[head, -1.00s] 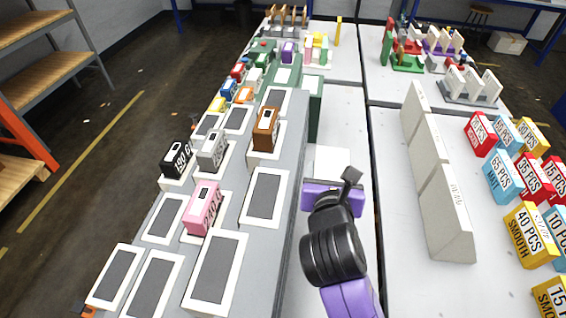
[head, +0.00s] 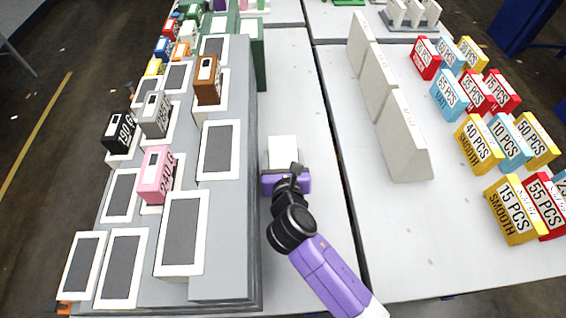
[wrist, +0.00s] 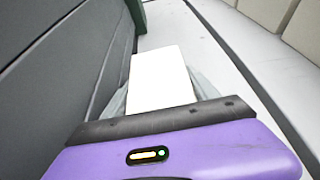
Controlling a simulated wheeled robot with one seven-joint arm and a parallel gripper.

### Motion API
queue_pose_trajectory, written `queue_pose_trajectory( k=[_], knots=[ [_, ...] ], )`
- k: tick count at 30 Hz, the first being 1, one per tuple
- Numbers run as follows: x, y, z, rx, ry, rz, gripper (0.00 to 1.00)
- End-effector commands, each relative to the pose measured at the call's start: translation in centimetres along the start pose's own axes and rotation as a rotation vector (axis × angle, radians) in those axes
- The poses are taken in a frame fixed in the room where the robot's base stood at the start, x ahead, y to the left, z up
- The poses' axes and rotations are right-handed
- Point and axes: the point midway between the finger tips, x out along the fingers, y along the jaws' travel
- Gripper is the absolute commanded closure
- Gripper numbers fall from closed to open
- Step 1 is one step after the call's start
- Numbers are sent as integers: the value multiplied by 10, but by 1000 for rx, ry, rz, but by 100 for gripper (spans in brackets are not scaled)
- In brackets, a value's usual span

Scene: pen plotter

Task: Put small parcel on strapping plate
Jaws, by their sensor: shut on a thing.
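My gripper (head: 283,170) is purple and black and reaches low over the light table strip, right of the grey stepped rack. It is shut on a plain white box, which I take as the small parcel (head: 282,150). In the wrist view the white parcel (wrist: 160,80) sits between the pale fingers, its top face towards the camera. Its underside is hidden, so I cannot tell whether it touches the table. I cannot make out which thing, if any, is the strapping plate.
The grey stepped rack (head: 225,268) with white-framed dark pads and coloured boxes stands close at left. A tall green panel (head: 259,60) stands beyond the gripper. Grey wedge blocks (head: 405,145) and labelled boxes (head: 480,145) are at right. The strip ahead is partly clear.

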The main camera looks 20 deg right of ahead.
Motion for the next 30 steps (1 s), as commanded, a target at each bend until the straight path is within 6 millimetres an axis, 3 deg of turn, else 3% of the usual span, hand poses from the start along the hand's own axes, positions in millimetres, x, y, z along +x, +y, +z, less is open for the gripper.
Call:
queue_pose_trajectory(
  k=[5, 18, 19, 21, 22, 30],
  knots=[
    [10, 0, -22, 0, -1, 1, 88],
    [12, 0, -27, 0, -1, 0, 88],
    [12, 0, -28, 0, 0, 0, 28],
    [12, 0, -28, 0, 0, 0, 14],
    [12, 0, -28, 0, 0, 0, 10],
    [11, 0, -27, 0, 0, 0, 10]
  ],
)
